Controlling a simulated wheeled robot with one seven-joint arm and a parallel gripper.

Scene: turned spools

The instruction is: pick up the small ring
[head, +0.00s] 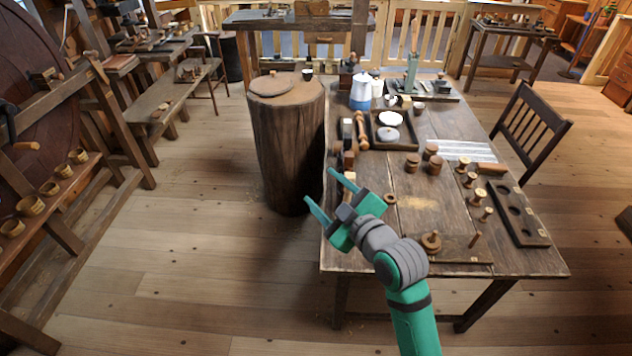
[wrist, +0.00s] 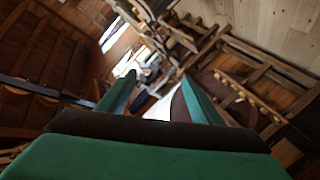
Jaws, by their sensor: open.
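A small brown wooden ring (head: 390,199) lies flat on the worn wooden table (head: 400,245), near the table's left side in the head view. My gripper (head: 320,186) is open and empty. It is in the air by the table's left edge, to the left of the ring and apart from it. In the wrist view my open fingers (wrist: 158,75) point toward the room and shelving, and the ring does not show there.
A round disc with a peg (head: 431,241) stands on a board near the front. A square tray (head: 373,134) is behind. A tree-stump block (head: 287,145) stands left of the table.

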